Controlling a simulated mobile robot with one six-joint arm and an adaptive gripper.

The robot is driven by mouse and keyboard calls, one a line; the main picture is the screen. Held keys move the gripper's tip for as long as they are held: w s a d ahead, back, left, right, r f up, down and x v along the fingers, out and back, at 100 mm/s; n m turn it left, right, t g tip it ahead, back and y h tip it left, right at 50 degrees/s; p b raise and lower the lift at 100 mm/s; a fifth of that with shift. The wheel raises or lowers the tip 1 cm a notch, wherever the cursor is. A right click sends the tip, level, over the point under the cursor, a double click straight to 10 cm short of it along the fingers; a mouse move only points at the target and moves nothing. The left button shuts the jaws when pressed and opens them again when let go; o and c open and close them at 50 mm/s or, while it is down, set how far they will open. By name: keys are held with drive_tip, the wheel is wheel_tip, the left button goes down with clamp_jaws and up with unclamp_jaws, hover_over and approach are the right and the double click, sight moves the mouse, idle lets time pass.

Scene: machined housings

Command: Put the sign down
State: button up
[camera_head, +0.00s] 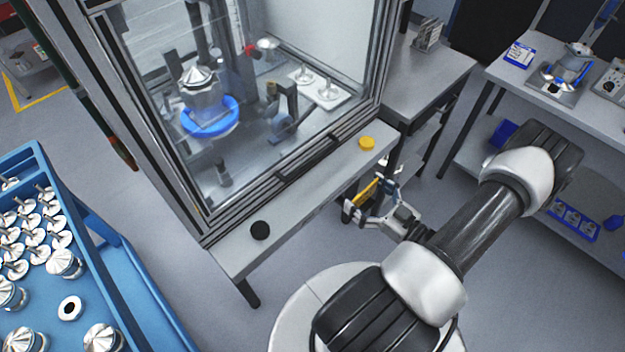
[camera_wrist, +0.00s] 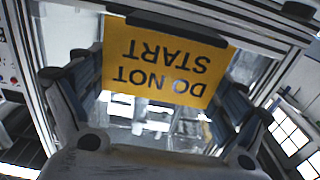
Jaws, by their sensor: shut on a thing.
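A yellow sign (camera_wrist: 158,62) with the black words "DO NOT START" shows upside down in the wrist view, between my gripper's fingers. In the head view the sign (camera_head: 364,191) is a thin yellow strip, seen nearly edge on. My gripper (camera_head: 371,199) is shut on it and holds it in the air beside the front ledge of the glazed machine. A dark bar (camera_wrist: 178,28) lies along the sign's edge at the top of the wrist view. I cannot tell whether the sign touches the ledge.
The machine's grey ledge (camera_head: 318,191) carries a yellow button (camera_head: 367,143) and a black button (camera_head: 260,230). The machine's glass front stands behind it. A blue cart (camera_head: 115,262) with several metal parts is at left. A grey table (camera_head: 425,75) and a workbench (camera_head: 500,72) are at right.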

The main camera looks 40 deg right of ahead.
drive_tip(key=w+f, duration=0.1)
drive_tip(key=w, duration=0.4)
drive_tip(key=w+f+b, duration=0.1)
drive_tip(key=w, duration=0.4)
drive_tip(key=w+a+f, duration=0.1)
drive_tip(key=w, duration=0.5)
drive_tip(key=shift+w+f+b, duration=0.1)
drive_tip(key=shift+f+b, duration=0.3)
drive_tip(key=shift+w+a+f+b, duration=0.1)
drive_tip(key=shift+w+f+b, duration=0.15)
drive_tip(key=shift+f, duration=0.6)
drive_tip(key=shift+w+f+b, duration=0.2)
drive_tip(key=shift+f, duration=0.6)
drive_tip(key=shift+f, duration=0.1)
drive_tip(key=o, duration=0.8)
